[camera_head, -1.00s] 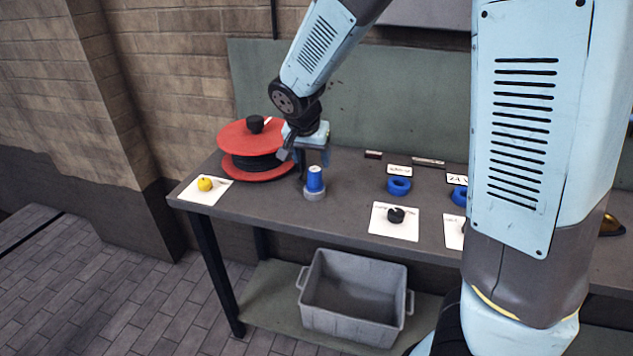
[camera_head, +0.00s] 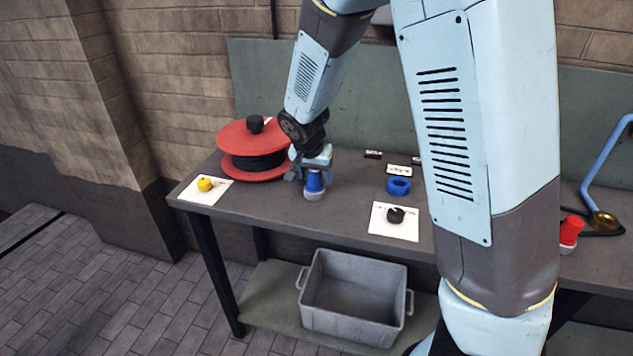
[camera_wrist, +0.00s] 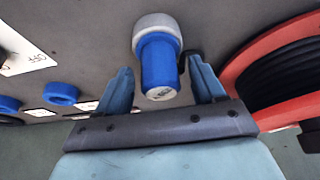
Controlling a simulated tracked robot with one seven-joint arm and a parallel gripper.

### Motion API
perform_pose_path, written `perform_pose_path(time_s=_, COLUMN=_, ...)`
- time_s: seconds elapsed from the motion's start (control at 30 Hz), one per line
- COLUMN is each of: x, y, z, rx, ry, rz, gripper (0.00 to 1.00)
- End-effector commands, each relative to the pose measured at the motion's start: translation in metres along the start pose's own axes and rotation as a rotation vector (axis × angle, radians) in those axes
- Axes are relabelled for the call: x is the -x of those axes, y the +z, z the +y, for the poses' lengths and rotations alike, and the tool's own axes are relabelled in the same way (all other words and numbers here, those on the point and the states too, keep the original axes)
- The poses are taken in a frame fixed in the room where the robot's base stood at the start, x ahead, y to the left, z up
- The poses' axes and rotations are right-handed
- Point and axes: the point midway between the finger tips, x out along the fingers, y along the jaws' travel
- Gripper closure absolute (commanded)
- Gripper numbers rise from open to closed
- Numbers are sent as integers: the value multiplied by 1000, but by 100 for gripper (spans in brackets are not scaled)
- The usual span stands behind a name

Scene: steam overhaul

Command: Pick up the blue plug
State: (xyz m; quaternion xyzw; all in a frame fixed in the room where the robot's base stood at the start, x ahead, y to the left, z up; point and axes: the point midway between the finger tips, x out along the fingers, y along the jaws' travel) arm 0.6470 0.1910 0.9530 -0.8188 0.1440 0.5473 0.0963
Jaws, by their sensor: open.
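The blue plug (camera_head: 314,182) stands upright on the workbench, with a grey ring at its base. My gripper (camera_head: 312,174) is right at it, and hides its upper part in the head view. In the wrist view the blue plug (camera_wrist: 159,62) lies between the two blue fingers of my open gripper (camera_wrist: 163,82). There is a gap on the left finger's side. The right finger is close to the plug, and I cannot tell whether it touches.
A red cable reel (camera_head: 252,160) with black cable stands just left of my gripper. A yellow knob (camera_head: 205,184), a black knob (camera_head: 396,214) and a blue ring (camera_head: 398,186) are also on the bench (camera_head: 270,207). A grey crate (camera_head: 352,290) sits on the lower shelf.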

Motion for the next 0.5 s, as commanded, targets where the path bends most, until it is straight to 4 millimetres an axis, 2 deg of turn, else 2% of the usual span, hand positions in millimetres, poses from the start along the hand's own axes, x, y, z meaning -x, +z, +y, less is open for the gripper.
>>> perform_pose_path(time_s=0.1, x=0, y=0, z=0, rx=0, ry=0, rz=0, gripper=33)
perform_pose_path(time_s=0.5, x=0, y=0, z=0, rx=0, ry=0, rz=0, gripper=72)
